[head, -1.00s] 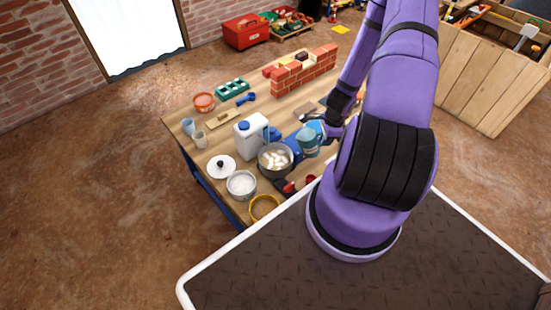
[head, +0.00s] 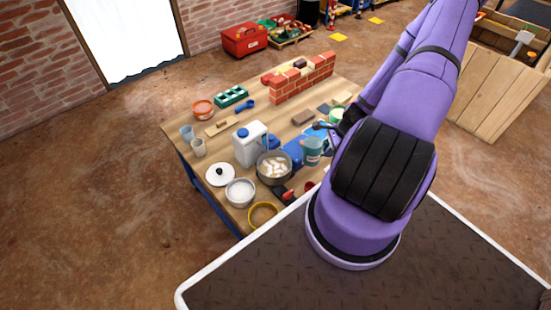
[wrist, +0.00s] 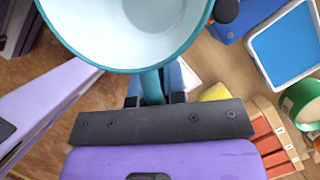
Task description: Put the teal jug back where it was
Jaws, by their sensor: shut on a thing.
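The teal jug (head: 313,150) is at the near right side of the workbench in the head view, beside the metal pot (head: 273,168). In the wrist view the jug (wrist: 140,62) fills the top, with its teal rim and pale, empty-looking inside. My gripper (wrist: 154,98) is shut on the jug's handle. In the head view my gripper (head: 325,127) shows only in part, behind the jug and next to my arm. I cannot tell whether the jug's base touches the bench.
A white canister (head: 249,145), white bowl (head: 240,193) and pot lid (head: 220,174) stand left of the jug. A small brick wall (head: 302,80) is at the back. A green-rimmed container (wrist: 303,102) and blue tray (wrist: 285,45) are close on the right in the wrist view.

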